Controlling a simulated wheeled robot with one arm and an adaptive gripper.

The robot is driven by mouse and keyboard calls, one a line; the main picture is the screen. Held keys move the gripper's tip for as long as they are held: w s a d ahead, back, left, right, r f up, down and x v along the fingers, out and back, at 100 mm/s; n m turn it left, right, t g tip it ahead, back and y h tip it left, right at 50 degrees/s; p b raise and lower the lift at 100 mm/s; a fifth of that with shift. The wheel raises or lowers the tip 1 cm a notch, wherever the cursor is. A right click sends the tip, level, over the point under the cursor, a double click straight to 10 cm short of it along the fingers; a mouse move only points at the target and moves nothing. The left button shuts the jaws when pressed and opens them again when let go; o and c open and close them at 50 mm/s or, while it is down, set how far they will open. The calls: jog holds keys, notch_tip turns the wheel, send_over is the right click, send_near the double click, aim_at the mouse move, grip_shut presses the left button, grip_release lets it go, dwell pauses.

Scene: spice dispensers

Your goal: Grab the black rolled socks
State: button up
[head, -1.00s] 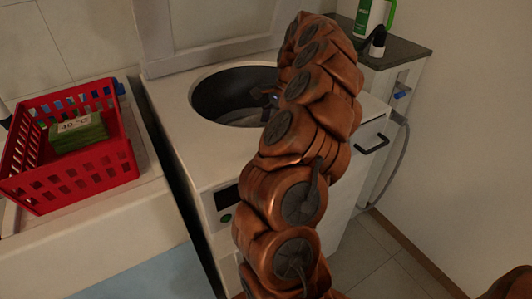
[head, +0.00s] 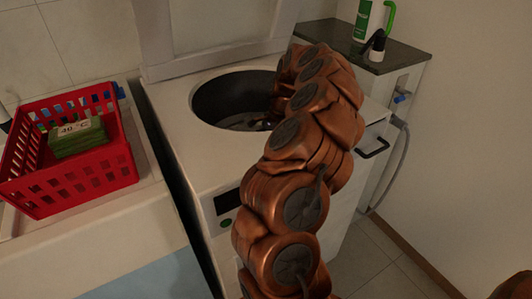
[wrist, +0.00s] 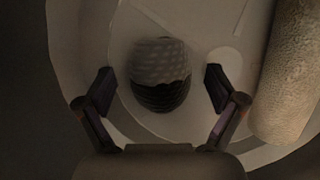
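In the wrist view a rounded bundle (wrist: 160,75), patterned grey on its upper part and black on its lower part, looks like the rolled socks. It lies on the pale drum floor. My gripper (wrist: 159,80) is open, with one finger to the left of the bundle and one to the right, and gaps between them and it. I cannot tell how far above the bundle the fingers are. In the head view my arm reaches into the open top-loading washer (head: 172,120), and its end is hidden in the dark drum (head: 215,100).
A beige rough-textured roll (wrist: 290,75) lies to the right of the bundle in the wrist view. A red basket (head: 85,180) holding a green stack marked 40 °C (head: 75,137) stands left of the washer. A bottle (head: 368,18) stands on the dark counter (head: 405,55) behind right.

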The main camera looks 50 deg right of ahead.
jog(key=c, duration=1.2)
jog(key=shift+r, duration=0.1)
